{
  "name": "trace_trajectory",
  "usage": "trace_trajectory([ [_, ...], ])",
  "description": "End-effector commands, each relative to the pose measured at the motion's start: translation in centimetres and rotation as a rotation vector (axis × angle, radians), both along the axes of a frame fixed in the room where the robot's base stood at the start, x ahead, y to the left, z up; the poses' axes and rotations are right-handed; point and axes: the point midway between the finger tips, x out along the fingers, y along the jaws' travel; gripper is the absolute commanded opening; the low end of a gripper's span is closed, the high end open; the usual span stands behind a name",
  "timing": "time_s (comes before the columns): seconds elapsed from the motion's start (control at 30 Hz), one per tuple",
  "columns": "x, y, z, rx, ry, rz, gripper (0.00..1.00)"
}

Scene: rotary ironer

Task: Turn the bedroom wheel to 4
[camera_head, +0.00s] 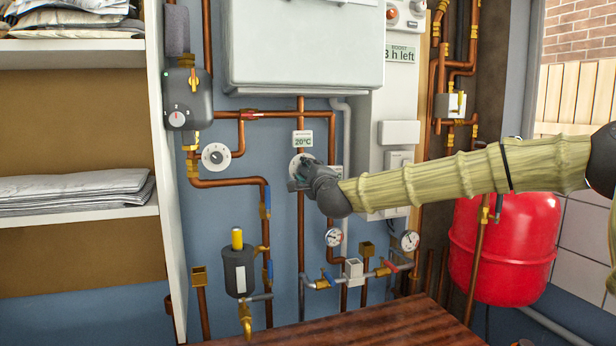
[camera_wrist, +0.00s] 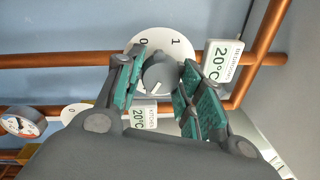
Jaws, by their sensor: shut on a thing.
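A white round dial (camera_wrist: 133,52) with a grey knob (camera_wrist: 158,75) is on the blue wall between copper pipes. My gripper (camera_wrist: 158,88) is shut on the knob, with a green-padded finger on each side. The dial shows 0 and 1 at its top in the wrist view; its other figures are hidden. A pale mark on the knob points down and slightly left there. A 20°C tag (camera_wrist: 221,62) is beside the dial; I cannot surely read its small room name. In the head view, my gripper (camera_head: 305,174) covers most of the dial, below the 20°C tag (camera_head: 302,139).
A second 20°C tag (camera_wrist: 139,116) and partly hidden dial (camera_wrist: 73,113) are close by. Another white wheel (camera_head: 216,156) is left of my gripper. Pressure gauges (camera_head: 410,240), copper pipes and valves surround the area. A wooden top (camera_head: 370,325) is below; a red tank (camera_head: 505,245) is right.

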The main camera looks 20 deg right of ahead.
Motion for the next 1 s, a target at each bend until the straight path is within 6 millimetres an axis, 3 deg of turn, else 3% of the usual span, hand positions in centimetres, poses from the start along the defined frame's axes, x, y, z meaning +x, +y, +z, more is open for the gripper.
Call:
trace_trajectory([
  [0.43,0.02,-0.09,0.01,0.012,0.001,-0.002,0.14],
  [0.47,0.02,-0.09,0.01,0.012,0.001,-0.002,0.39],
  [0.57,0.02,-0.09,0.01,0.011,0.0,-0.001,0.57],
  [1.0,-0.61,-0.08,-0.02,0.011,-0.001,-0.001,0.58],
])
